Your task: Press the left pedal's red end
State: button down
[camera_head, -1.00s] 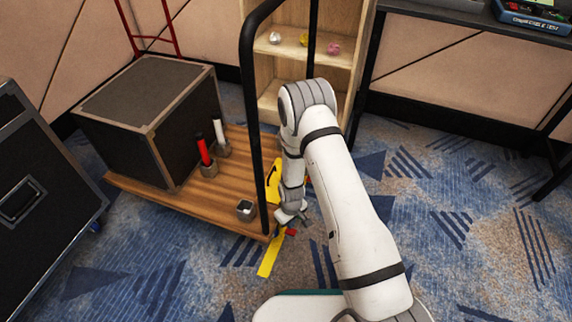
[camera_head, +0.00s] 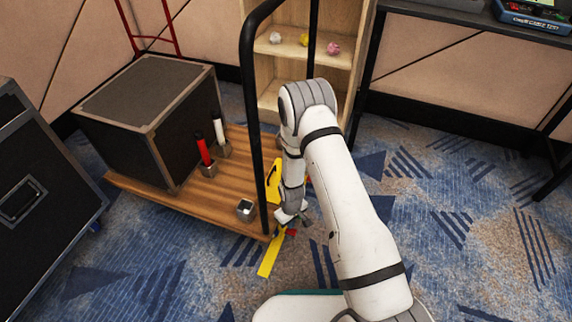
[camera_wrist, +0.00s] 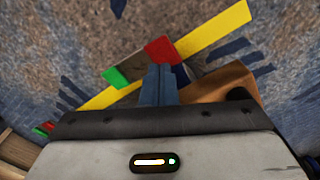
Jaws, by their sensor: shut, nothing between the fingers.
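A pedal with a red end (camera_wrist: 161,49) and a green end (camera_wrist: 115,78) lies on the floor beside a yellow strip in the wrist view. My gripper (camera_wrist: 158,70) is shut and empty; its fingertips overlap the lower edge of the red end. I cannot tell whether they touch it. In the head view, my gripper (camera_head: 298,219) points down by the trolley's front corner, and the red end (camera_head: 291,233) shows just below it. A second pair of red and green ends (camera_wrist: 44,129) shows at the wrist view's lower left, partly hidden by my gripper body.
The wooden trolley (camera_head: 150,189) has a black upright handle (camera_head: 252,100) close to my arm. It carries a black case (camera_head: 150,100), a red lever, a white lever and a metal cup (camera_head: 246,210). A wooden shelf (camera_head: 340,59) stands behind. Carpet at right is open.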

jog(key=shift+f+b, duration=1.3)
jog(key=shift+f, duration=0.45)
dwell(0.6)
jog(key=shift+r, duration=0.1)
jog(key=shift+r+p, duration=2.35)
jog(key=shift+r, duration=1.1)
